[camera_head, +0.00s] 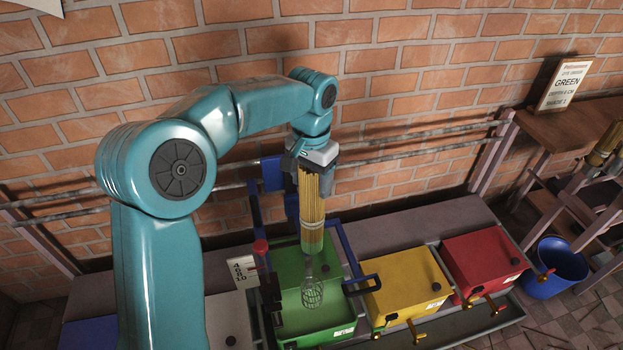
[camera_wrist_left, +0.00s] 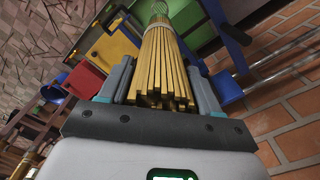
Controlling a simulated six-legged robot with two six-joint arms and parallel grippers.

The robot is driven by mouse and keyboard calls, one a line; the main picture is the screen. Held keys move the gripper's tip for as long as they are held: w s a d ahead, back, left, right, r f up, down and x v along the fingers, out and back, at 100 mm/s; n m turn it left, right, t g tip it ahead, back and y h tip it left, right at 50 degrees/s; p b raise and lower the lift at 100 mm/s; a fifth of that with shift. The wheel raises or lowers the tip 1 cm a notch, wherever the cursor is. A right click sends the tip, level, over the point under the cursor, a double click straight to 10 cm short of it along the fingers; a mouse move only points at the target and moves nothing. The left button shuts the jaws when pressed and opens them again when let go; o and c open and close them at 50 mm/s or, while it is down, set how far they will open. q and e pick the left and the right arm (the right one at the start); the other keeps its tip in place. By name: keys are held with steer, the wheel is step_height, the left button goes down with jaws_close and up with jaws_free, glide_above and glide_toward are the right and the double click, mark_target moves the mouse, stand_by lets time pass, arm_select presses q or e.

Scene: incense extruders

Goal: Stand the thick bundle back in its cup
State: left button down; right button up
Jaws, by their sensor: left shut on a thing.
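My left gripper (camera_head: 317,165) is shut on the top of the thick bundle (camera_head: 312,215) of tan sticks. The bundle hangs nearly upright over the green box (camera_head: 340,262), with a pale band around its middle. A wire-mesh cup (camera_head: 313,293) stands on the green box, below the bundle's lower end in the head view. The gap between them is hard to judge. In the left wrist view the bundle (camera_wrist_left: 163,62) runs away from the fingers (camera_wrist_left: 163,88), with the wire cup (camera_wrist_left: 158,9) past its far end. My right gripper is not in view.
A blue frame (camera_head: 350,250) and a red-knobbed lever (camera_head: 260,248) flank the green box. Yellow (camera_head: 405,290) and red (camera_head: 482,262) boxes stand to its right. A blue bucket (camera_head: 553,270) is farther right. A brick wall (camera_head: 420,75) with pipes is behind.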

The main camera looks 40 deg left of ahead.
arm_select(q)
steer(key=shift+r+p, duration=2.2)
steer(key=shift+r, duration=0.5)
steer(key=shift+f, duration=0.1)
